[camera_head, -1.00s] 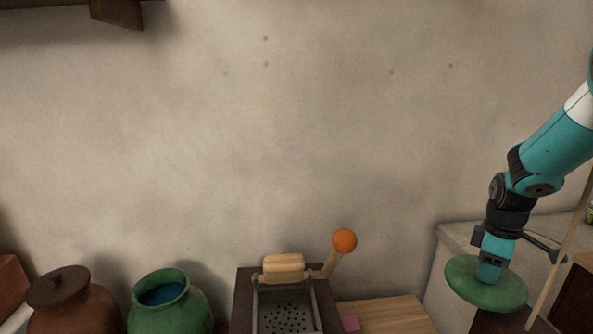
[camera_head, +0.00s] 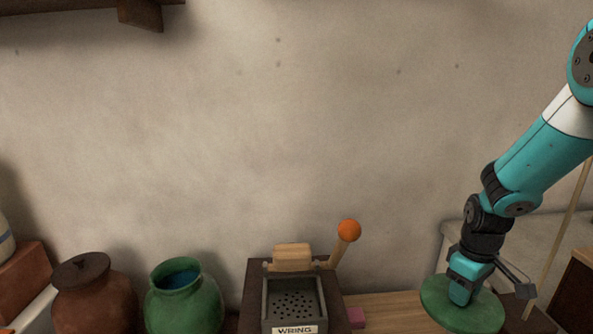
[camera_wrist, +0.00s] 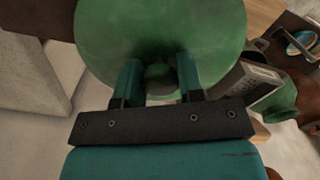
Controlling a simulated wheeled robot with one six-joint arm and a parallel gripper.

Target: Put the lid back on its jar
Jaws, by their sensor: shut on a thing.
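A round green lid (camera_head: 440,305) hangs under my gripper (camera_head: 461,292) at the right of the head view. In the wrist view the lid (camera_wrist: 205,30) fills the top middle, and my gripper (camera_wrist: 160,78) is shut on its knob, a finger on each side. An open green jar (camera_head: 184,305) with a blue inside stands upright at the lower left of the head view, well apart from the lid. The jar's base is cut off by the frame. A green jar (camera_wrist: 272,110) also shows at the right of the wrist view.
A brown jar (camera_head: 92,300) with its own lid stands left of the green jar. A wringer box (camera_head: 295,298) with an orange-knobbed lever (camera_head: 348,231) stands between the green jar and my gripper. A pink block (camera_head: 356,317) lies beside it. A dark shelf (camera_head: 140,12) juts from the wall, top left.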

